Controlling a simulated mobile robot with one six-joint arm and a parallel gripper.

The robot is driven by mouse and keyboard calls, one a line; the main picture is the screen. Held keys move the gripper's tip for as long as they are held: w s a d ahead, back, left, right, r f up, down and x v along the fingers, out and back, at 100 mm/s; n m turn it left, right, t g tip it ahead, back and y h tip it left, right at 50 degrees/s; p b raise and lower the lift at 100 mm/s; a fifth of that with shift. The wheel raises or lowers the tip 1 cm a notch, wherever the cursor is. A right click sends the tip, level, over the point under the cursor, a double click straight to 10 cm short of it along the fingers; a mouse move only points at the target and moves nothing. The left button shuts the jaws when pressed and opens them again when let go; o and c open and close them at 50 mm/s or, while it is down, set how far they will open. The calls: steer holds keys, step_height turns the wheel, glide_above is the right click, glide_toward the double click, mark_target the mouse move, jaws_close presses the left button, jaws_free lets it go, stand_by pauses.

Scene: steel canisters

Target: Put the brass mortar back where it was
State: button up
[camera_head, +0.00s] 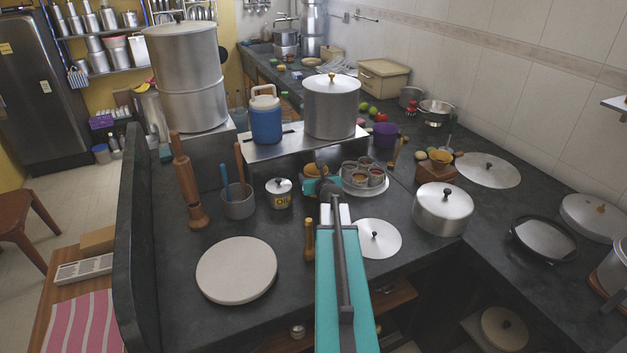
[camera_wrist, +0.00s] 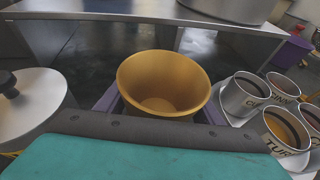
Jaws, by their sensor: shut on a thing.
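The brass mortar (camera_wrist: 163,84) is a gold-coloured, empty cup seen from above in the wrist view, upright between my fingers. In the head view the mortar (camera_head: 316,170) shows just beyond my arm's end, partly hidden by it. My gripper (camera_head: 322,186) is shut on the mortar, left of the spice cups and in front of the steel shelf. In the wrist view my gripper (camera_wrist: 160,112) has a purple finger on each side of the mortar. I cannot tell whether the mortar touches the counter.
Steel spice cups (camera_head: 364,176) stand on a plate close on the right. The oil pot (camera_head: 279,192) stands close on the left. The raised steel shelf (camera_head: 285,147) is behind. Dark counter is bare around the round board (camera_head: 237,270).

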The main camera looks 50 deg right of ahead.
steer(key=shift+f, duration=0.1)
stand_by(0.3)
steer(key=o, duration=1.6)
